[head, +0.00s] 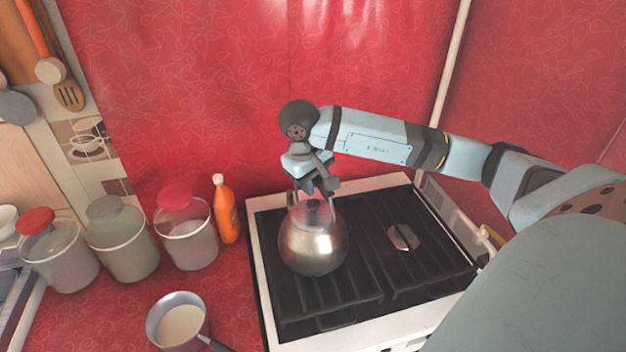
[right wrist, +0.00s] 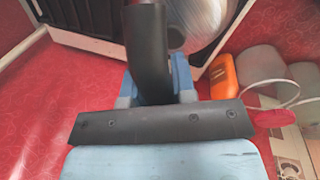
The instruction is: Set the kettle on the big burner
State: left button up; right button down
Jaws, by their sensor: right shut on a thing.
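The metal kettle (head: 312,247) is upright over the left part of the black stove top (head: 358,290). I cannot tell whether its base touches the grate. My right gripper (head: 311,188) is above the kettle and shut on its handle. In the right wrist view, part of the kettle (right wrist: 195,18) shows behind my gripper (right wrist: 155,90). A round burner (head: 402,238) shows bare on the right half of the stove. What lies under the kettle is hidden. My left gripper is not in view.
An orange bottle (head: 227,210) and several lidded jars, one with a pink lid (head: 174,197), stand left of the stove. A pot (head: 178,321) with pale contents sits at the front left. A red patterned wall (head: 250,90) is behind.

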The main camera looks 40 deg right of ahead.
jog(key=c, duration=0.8)
grip_release()
jog(key=shift+c, duration=0.2)
jog(key=shift+f, duration=0.1)
jog(key=shift+a+r, duration=0.1)
jog(key=shift+r, duration=0.35)
jog(key=r, duration=0.2)
jog(key=a+r, duration=0.1)
jog(key=r, duration=0.2)
jog(key=shift+r+b, duration=0.1)
jog(key=shift+b, duration=0.25)
notch_tip(320, 180, up, 8)
jog(key=a+p, duration=0.1)
jog(key=p, duration=0.1)
jog(key=shift+a+f, duration=0.2)
jog(key=shift+a, duration=0.05)
jog(key=shift+w, duration=0.1)
